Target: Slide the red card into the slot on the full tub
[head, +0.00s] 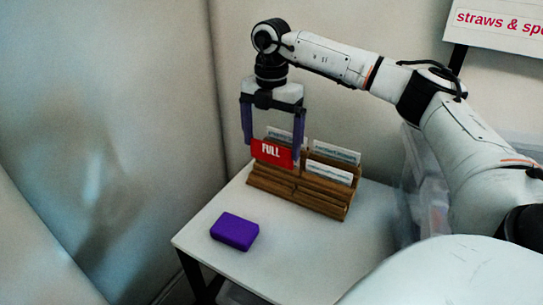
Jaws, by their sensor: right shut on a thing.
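The red card (266,150) with the word FULL in white is at the left front of a wooden card rack (298,193). My right gripper (273,148) points down with its purple fingers on either side of the card and is shut on it. I cannot tell whether the card's lower edge still sits in the rack. Translucent tubs (428,190) stand at the right, partly hidden behind my right arm. No card slot on them can be made out, and I cannot tell which is full. My left gripper is not in view.
The rack holds several white cards (336,152) and stands on a small white table (290,257). A purple block (234,231) lies near the table's left front edge. A sign (497,22) with red lettering is at upper right. Plain walls stand behind and left.

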